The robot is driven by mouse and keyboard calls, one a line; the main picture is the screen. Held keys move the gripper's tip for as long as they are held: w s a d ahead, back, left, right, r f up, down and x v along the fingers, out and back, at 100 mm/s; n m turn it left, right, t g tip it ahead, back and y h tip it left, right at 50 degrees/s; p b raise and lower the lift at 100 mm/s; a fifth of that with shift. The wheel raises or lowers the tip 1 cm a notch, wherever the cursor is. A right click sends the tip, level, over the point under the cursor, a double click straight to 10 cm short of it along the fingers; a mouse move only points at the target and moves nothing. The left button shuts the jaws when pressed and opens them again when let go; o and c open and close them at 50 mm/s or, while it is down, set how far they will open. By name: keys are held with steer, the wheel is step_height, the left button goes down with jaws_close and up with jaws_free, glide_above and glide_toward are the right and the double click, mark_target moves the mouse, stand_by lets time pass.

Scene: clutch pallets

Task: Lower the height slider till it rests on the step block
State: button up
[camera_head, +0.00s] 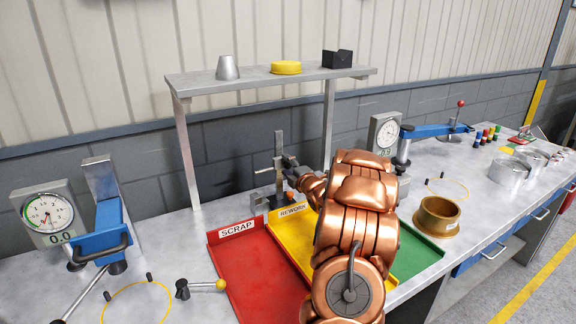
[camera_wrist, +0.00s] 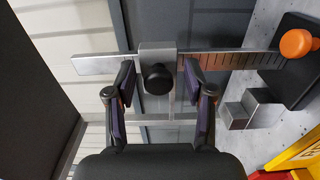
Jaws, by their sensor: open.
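The height gauge's graduated mast (camera_head: 279,145) stands behind the yellow tray. In the wrist view the mast (camera_wrist: 235,60) runs sideways, with the dark base and its orange knob (camera_wrist: 296,43) at the right. The height slider (camera_wrist: 157,56) is a grey block with a round black knob (camera_wrist: 157,79), partway along the mast. My gripper (camera_wrist: 160,80) is open, with one finger on each side of the slider and knob; gaps show between. The grey step block (camera_wrist: 246,108) sits by the base, apart from the slider. In the head view my arm hides part of the gauge.
A red scrap tray (camera_head: 250,262), yellow rework tray (camera_head: 285,231) and green tray (camera_head: 418,252) lie in front of the gauge. A grey shelf (camera_head: 245,79) spans above it. A brass ring (camera_head: 437,216) stands to the right, and a blue dial fixture (camera_head: 108,228) to the left.

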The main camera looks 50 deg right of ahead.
steer(key=shift+c, duration=0.4)
steer(key=shift+r, duration=0.15)
jaws_close()
